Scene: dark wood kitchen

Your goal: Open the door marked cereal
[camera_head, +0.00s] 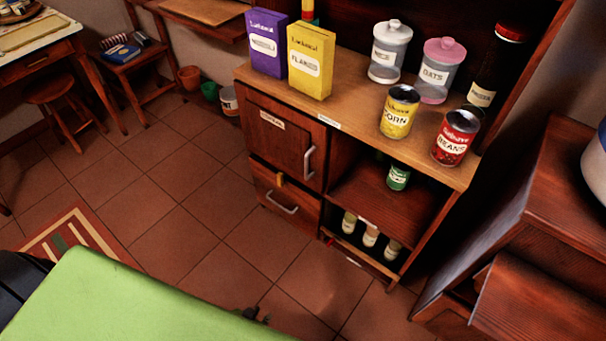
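A dark wood cabinet door (283,148) with a pale vertical handle (308,162) is at the upper left of the low cupboard. It looks shut. A small label (272,120) sits near its top; its print is too small to read surely. My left gripper (256,315) shows only as a small dark bit at the lower edge, mostly hidden behind a large green surface. It is well below and apart from the door, and I cannot tell whether it is open. My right gripper is not in view.
Below the door is a drawer (270,197) with a handle. The cupboard top holds a purple box (265,42), a yellow box (311,62), jars and cans. Open shelves (385,197) lie right of the door. The tiled floor (200,190) before the cupboard is clear. A stool (55,100) stands far left.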

